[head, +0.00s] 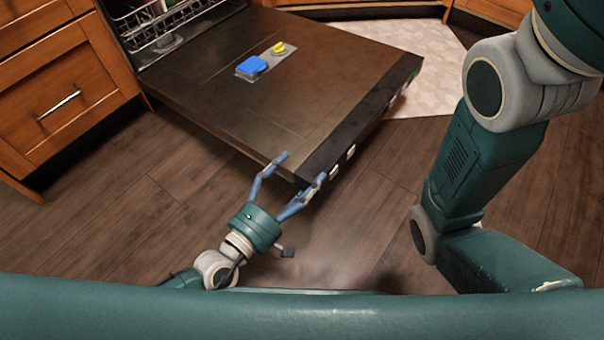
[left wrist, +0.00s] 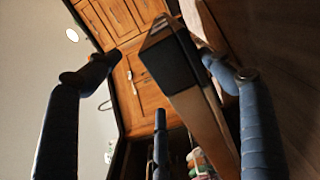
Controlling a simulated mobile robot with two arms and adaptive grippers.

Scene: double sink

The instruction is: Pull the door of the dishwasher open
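The dishwasher door (head: 300,90) is folded down and lies roughly flat, its inner face up. A blue and yellow detergent dispenser (head: 262,63) is on that face. My left gripper (head: 300,169) is open at the door's near corner, one fingertip by the side edge and the other by the front edge. In the left wrist view, the door's dark corner (left wrist: 168,62) shows between the spread fingers of the gripper (left wrist: 155,66), closer to the right one. I cannot tell whether they touch. My right arm is at the right; its gripper is out of view.
The dishwasher's lower rack (head: 170,22) shows inside the opening at the top left. Wooden drawers (head: 62,97) stand left of the door. A pale mat (head: 425,58) lies beyond the door. The dark wood floor (head: 150,205) around it is clear.

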